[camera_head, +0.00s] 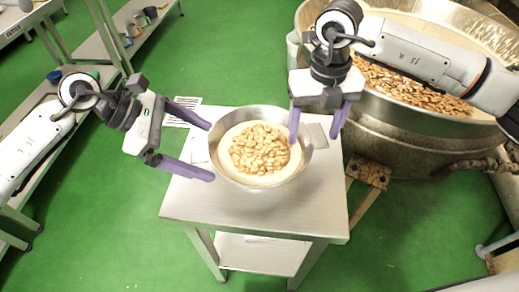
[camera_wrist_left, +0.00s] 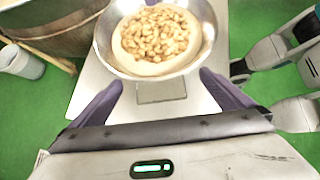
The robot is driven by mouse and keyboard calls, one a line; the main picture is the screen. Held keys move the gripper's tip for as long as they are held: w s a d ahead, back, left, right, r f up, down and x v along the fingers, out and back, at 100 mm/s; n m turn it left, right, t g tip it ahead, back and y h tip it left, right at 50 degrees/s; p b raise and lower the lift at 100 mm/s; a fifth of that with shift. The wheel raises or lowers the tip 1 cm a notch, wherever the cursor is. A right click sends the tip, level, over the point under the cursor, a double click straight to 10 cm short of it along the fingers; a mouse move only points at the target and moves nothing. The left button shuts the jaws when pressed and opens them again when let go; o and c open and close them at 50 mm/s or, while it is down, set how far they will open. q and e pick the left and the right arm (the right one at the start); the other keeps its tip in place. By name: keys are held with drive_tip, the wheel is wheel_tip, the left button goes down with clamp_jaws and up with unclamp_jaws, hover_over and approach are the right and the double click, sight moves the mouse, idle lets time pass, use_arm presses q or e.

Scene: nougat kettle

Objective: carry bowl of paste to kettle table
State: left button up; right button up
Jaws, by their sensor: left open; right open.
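The bowl of paste (camera_head: 224,172) is a metal bowl with pale paste and a heap of nuts in it. It stands on a small steel table (camera_head: 240,208), and the bowl also shows in the left wrist view (camera_wrist_left: 205,52). My left gripper (camera_head: 212,152) is open at the bowl's left side, its purple fingers pointing towards the rim; in the left wrist view a flat handle-like tab (camera_wrist_left: 162,92) lies between and ahead of the fingertips. My right gripper (camera_head: 319,138) is open, pointing down by the bowl's right side and tab (camera_head: 319,134). I cannot tell whether either touches.
The large kettle (camera_head: 410,140) with nuts in it stands at the back right, close to the table. Steel shelving (camera_head: 112,50) is at the left and back left. A printed sheet (camera_head: 183,106) shows behind the table. The table's front part is bare, with green floor around.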

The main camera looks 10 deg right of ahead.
use_arm(q)
drive_tip(key=shift+x, duration=0.9)
use_arm(e)
drive_tip(key=shift+f, duration=0.85)
